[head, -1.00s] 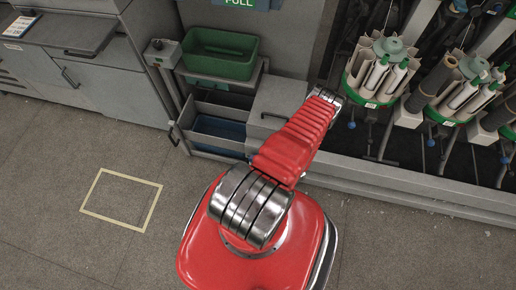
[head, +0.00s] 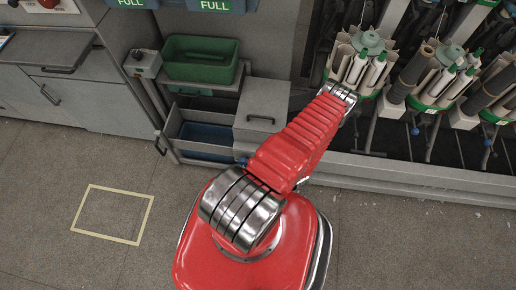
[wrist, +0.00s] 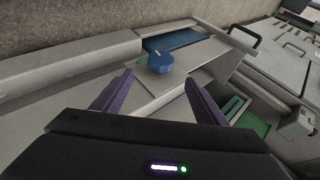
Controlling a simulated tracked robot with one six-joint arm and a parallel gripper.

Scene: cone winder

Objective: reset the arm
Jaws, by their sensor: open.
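My gripper (wrist: 150,98) shows in the wrist view with its two purple fingers spread apart and nothing between them. Beyond the fingertips, a blue knob-like part (wrist: 160,62) with a bit of green beside it shows near a grey ledge; I cannot tell how far it is from the fingers. In the head view my red arm reaches up and right from my base, and its far end is near the winder's cone holders. The gripper itself is hidden there.
A green bin (head: 201,59) sits on a grey cart, above an open drawer with a blue bottom (head: 207,134). Cone holders (head: 362,58) with white cones and tubes line the right. A yellow floor outline (head: 113,214) lies on clear floor at left.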

